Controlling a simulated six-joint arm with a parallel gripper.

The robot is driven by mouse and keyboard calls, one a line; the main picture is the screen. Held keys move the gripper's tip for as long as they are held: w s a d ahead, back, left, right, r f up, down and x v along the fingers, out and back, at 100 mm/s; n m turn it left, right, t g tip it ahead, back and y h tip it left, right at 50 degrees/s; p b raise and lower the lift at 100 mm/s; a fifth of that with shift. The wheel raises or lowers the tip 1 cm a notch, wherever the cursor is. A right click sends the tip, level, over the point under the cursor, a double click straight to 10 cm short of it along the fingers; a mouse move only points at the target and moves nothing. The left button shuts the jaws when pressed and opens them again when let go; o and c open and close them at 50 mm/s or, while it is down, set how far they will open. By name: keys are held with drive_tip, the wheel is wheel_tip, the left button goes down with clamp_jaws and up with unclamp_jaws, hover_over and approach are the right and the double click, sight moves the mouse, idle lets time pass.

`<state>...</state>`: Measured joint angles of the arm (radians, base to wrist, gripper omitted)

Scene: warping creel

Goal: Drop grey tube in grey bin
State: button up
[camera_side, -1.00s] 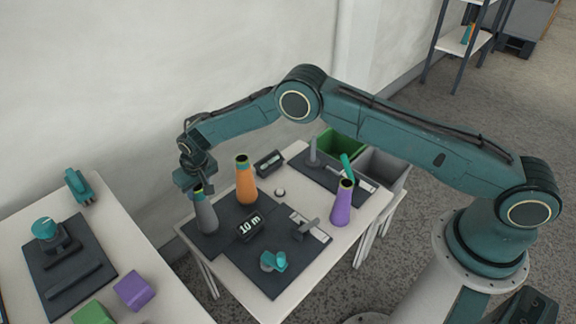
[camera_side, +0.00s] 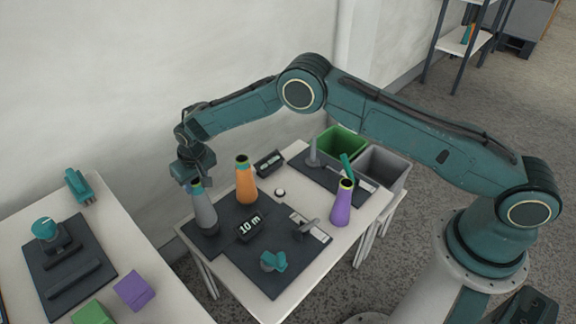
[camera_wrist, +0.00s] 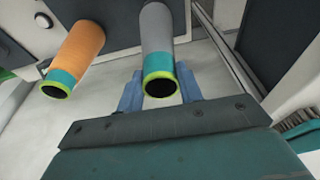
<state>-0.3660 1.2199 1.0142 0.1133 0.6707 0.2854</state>
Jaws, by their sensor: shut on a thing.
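The grey tube (camera_side: 205,210) is a tapered cone with a teal band and a yellow-green rim at its top. It stands nearly upright over the left end of the dark mat; I cannot tell whether its base touches the mat. My gripper (camera_side: 195,180) is shut on its top from above. In the wrist view the grey tube (camera_wrist: 157,35) sits between the blue fingers of my gripper (camera_wrist: 160,90). The grey bin (camera_side: 398,189) stands at the far right of the table, beside the green bin, and looks empty.
An orange tube (camera_side: 245,184) stands just right of the grey one; it also shows in the wrist view (camera_wrist: 78,50). A second table (camera_side: 130,255) is at left.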

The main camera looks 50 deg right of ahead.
drive_tip(key=w+v, duration=0.2)
drive_tip(key=v, duration=0.9)
drive_tip(key=shift+w+r, duration=0.35)
drive_tip(key=shift+r, duration=0.15)
idle(0.5)
drive_tip(key=v, duration=0.3)
drive_tip(key=shift+w, duration=0.35)
drive_tip(key=shift+d, duration=0.1)
